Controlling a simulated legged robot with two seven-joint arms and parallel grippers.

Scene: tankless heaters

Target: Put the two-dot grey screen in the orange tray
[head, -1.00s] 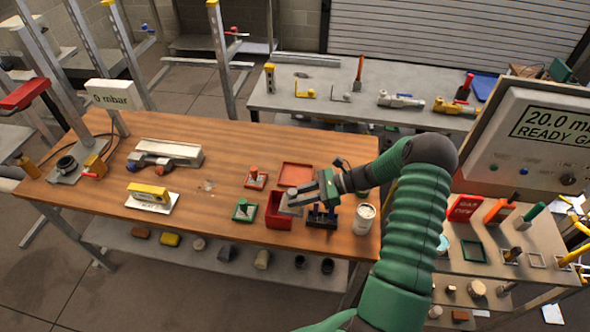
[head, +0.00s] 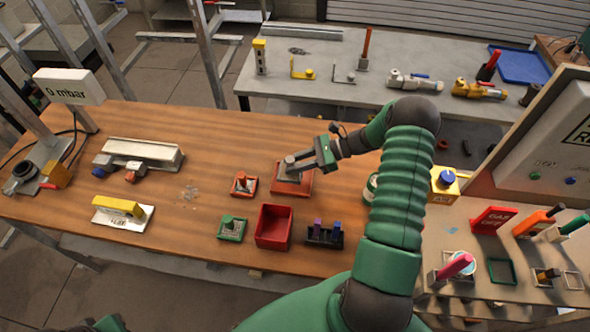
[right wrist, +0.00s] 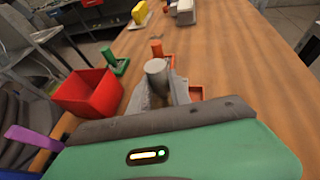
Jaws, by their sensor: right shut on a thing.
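My right gripper (head: 296,167) is shut on a small grey piece, the grey screen (head: 289,177), over the orange tray (head: 287,190). In the right wrist view, the piece shows as a grey cylinder (right wrist: 156,75) between the fingers. I cannot make out any dots on it, or whether it touches the tray floor. Part of the orange tray (right wrist: 196,92) shows beyond the fingers in that view; the gripper hides the rest. My left gripper is not in view.
A red open box (head: 274,228) stands in front of the tray, beside a dark rack (head: 323,235) with purple and blue pieces. A small red tray (head: 243,185) and a green tray (head: 232,228), each with a piece, lie to the left. The table's middle left is mostly clear.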

